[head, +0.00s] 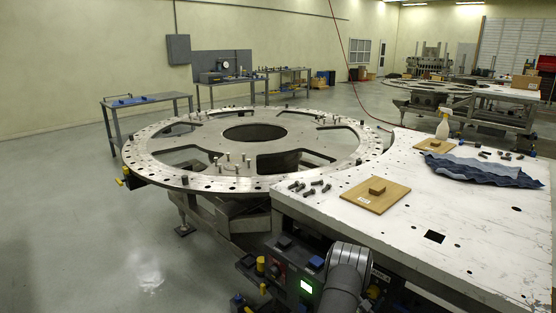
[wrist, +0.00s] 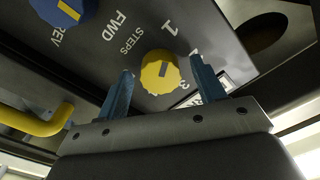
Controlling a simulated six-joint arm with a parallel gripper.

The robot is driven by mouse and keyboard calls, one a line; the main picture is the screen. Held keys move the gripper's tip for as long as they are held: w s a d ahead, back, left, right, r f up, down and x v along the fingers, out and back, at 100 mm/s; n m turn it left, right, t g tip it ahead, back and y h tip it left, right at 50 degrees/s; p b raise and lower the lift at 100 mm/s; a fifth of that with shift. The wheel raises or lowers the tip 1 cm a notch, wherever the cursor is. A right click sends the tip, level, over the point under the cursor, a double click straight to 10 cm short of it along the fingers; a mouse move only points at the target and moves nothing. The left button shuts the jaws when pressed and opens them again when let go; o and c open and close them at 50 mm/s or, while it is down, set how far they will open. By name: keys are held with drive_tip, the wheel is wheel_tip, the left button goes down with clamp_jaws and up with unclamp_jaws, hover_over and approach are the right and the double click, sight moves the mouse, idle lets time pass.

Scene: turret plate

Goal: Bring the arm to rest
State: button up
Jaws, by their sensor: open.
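My gripper (wrist: 161,66) is open in the wrist view, its two blue-grey fingers apart. A yellow knob (wrist: 160,76) on a dark control panel (wrist: 128,42) shows between the fingertips. Numbers are printed around this knob and "STEPS" stands above it. The fingers look apart from the knob, but I cannot tell the depth. In the head view, part of my arm is in front of the control box (head: 283,262) at the bottom, and my gripper is hidden there.
A blue knob (wrist: 62,8) marked FWD and REV and a yellow bent handle (wrist: 45,122) are near the fingers. The large round turret plate (head: 205,180) and the white table (head: 440,235) stand beyond the control box. Open floor (head: 80,240) lies at left.

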drive_tip(key=shift+m, duration=0.8)
drive_tip(key=shift+v, duration=1.55)
drive_tip(key=shift+c, duration=0.4)
